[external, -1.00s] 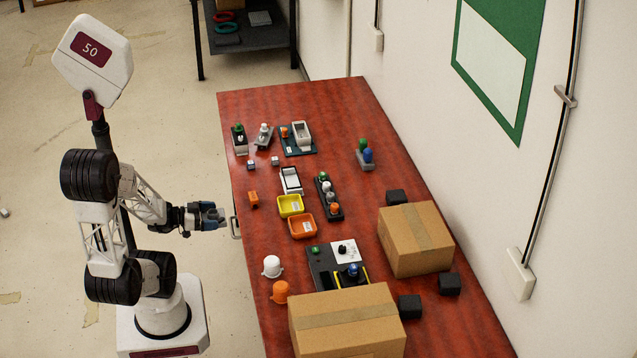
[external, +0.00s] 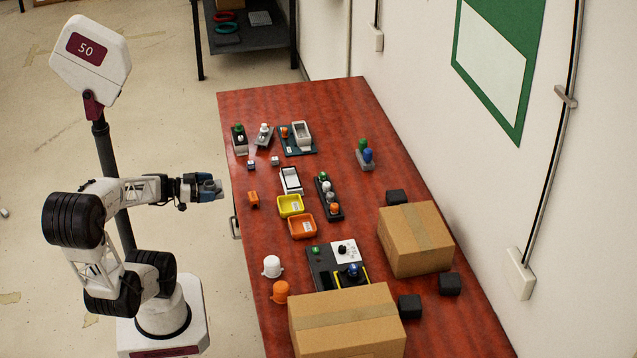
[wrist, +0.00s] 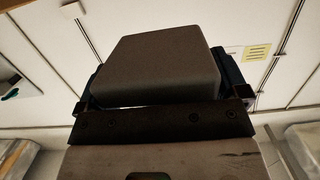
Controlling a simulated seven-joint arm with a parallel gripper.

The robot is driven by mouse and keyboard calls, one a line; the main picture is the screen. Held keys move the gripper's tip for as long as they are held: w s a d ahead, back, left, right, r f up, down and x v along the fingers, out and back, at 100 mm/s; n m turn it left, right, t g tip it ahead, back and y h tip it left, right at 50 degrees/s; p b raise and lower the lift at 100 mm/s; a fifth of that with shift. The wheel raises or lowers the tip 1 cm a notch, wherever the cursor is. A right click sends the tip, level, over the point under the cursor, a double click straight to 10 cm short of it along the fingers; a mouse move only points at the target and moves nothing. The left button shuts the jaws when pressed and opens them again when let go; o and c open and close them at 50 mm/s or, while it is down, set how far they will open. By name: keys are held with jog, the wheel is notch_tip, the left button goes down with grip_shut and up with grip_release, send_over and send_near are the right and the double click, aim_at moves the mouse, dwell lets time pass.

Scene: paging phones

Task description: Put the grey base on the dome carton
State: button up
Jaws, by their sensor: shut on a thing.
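My gripper (external: 212,188) hangs in the air just off the left edge of the table. In the wrist view a grey block with rounded corners, the grey base (wrist: 158,62), sits between the dark finger parts, and my gripper is shut on it. Two brown cardboard cartons stand on the table: one at the right (external: 415,238) and one at the near end (external: 348,320). No dome mark shows on either, so I cannot tell which is the dome carton. Both are well apart from my gripper.
The red table (external: 305,105) holds a yellow tray (external: 290,206), an orange tray (external: 302,227), a white tray (external: 291,180), white dome (external: 271,266) and orange dome (external: 281,292). Several black blocks (external: 449,284) lie around the right carton. The table's far end is clear.

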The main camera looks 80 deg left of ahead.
jog(key=shift+w+a+r, duration=0.3)
jog(key=shift+w, duration=0.2)
jog(key=shift+w+a+r, duration=0.25)
jog(key=shift+w, duration=0.2)
jog(key=w+a+r, duration=0.1)
jog(key=w+r, duration=0.2)
jog(key=w, duration=0.9)
jog(key=w+a+r, duration=0.1)
jog(key=w+r, duration=0.1)
jog(key=w, duration=1)
jog(key=w+d+f, duration=0.3)
jog(key=w+d, duration=0.8)
jog(key=w+d+f, duration=0.3)
jog(key=w+d, duration=0.7)
jog(key=d, duration=0.1)
jog(key=shift+h, duration=0.3)
notch_tip(320, 180, down, 5)
jog(key=shift+w+f, duration=0.15)
jog(key=shift+f, duration=0.05)
jog(key=shift+w, duration=0.15)
send_over(406, 228)
jog(key=shift+f, duration=0.7)
